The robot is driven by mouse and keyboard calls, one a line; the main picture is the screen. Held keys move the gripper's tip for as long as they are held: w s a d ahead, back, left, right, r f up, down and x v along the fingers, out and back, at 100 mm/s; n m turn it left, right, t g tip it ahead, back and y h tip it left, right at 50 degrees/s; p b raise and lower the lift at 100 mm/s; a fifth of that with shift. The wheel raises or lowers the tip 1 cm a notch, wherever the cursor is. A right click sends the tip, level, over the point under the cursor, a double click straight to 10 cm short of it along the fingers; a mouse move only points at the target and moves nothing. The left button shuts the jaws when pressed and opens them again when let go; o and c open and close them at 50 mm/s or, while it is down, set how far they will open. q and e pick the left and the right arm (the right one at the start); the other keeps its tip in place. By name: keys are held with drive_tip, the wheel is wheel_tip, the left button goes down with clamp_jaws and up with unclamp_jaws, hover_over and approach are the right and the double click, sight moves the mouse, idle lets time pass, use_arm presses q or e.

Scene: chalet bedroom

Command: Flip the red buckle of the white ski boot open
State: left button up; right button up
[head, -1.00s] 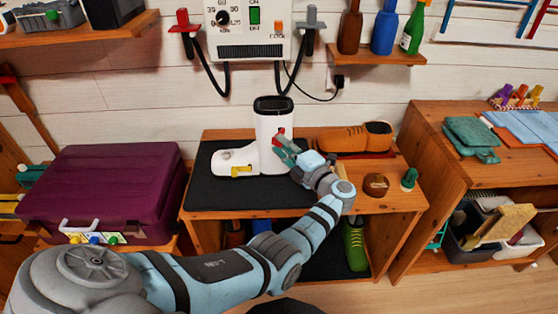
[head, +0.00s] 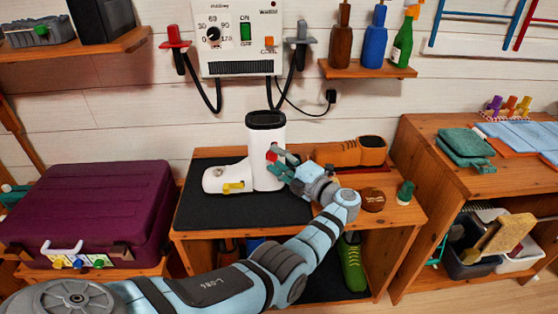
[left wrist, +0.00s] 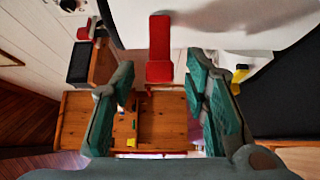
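The white ski boot (head: 265,130) stands upright on a black mat (head: 195,212) on the wooden bench, toe to the left. Its red buckle (head: 271,153) is on the right side of the shaft, and a yellow buckle (head: 234,187) is on the foot. My left gripper (head: 276,163) is right beside the red buckle. In the left wrist view, my left gripper (left wrist: 160,78) is open, its teal fingers either side of the red buckle's (left wrist: 160,45) line with visible gaps. I cannot tell whether a finger touches it. My right gripper is not in view.
An orange-brown shoe (head: 350,152), a round brown item (head: 372,200) and a green item (head: 405,193) are on the bench right of the boot. A purple suitcase (head: 95,205) is at left. A wall unit (head: 240,35) with hanging hoses is above the boot.

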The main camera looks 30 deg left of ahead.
use_arm(q)
drive_tip(key=v, duration=0.7)
drive_tip(key=shift+d, duration=0.25)
